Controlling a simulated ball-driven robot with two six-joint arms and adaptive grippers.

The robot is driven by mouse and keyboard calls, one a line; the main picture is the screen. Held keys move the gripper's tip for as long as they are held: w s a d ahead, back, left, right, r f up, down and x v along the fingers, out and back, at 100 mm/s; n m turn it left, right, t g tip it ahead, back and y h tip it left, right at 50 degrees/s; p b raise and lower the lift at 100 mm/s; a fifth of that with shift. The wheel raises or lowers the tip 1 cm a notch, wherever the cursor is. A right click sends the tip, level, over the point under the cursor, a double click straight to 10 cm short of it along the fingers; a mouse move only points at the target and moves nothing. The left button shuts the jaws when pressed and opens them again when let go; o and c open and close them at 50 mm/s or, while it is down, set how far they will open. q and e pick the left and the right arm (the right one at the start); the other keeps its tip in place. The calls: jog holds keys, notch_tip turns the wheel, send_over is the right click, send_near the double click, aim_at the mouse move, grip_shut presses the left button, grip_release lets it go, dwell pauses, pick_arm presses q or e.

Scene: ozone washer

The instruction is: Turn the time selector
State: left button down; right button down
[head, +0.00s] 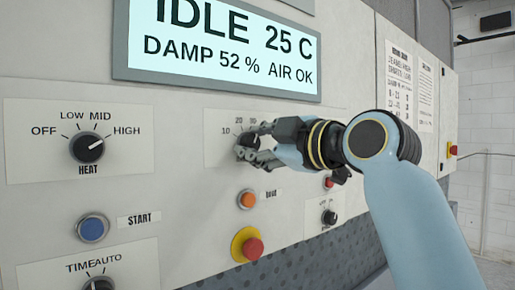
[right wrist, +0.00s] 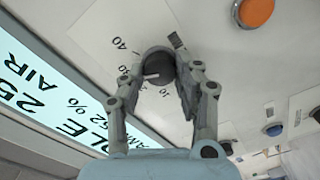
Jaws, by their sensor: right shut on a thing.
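The time selector is a dark round knob (head: 245,150) on a pale plate with a number scale, below the display in the head view. Its dark face (right wrist: 158,64) shows in the right wrist view, with a white pointer mark towards the scale, roughly between 20 and 30. My right gripper (head: 257,145) reaches in from the right and is shut on the knob. In the right wrist view its fingers (right wrist: 155,66) lie on either side of the knob. In the head view they hide part of the scale. My left gripper is not in view.
The heat knob (head: 87,147) is at the left, above the blue start button (head: 93,228). An orange button (head: 246,199) and a red stop button on yellow (head: 247,245) sit below the time selector. The display (head: 220,45) is above. A small dark knob (head: 329,217) is below my arm.

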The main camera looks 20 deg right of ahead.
jog(key=shift+n, duration=0.3)
jog(key=c, duration=0.9)
grip_release()
jog(key=shift+c, duration=0.2)
jog(key=v, duration=0.7)
jog(key=shift+s, duration=0.25)
jog(key=shift+d, duration=0.1)
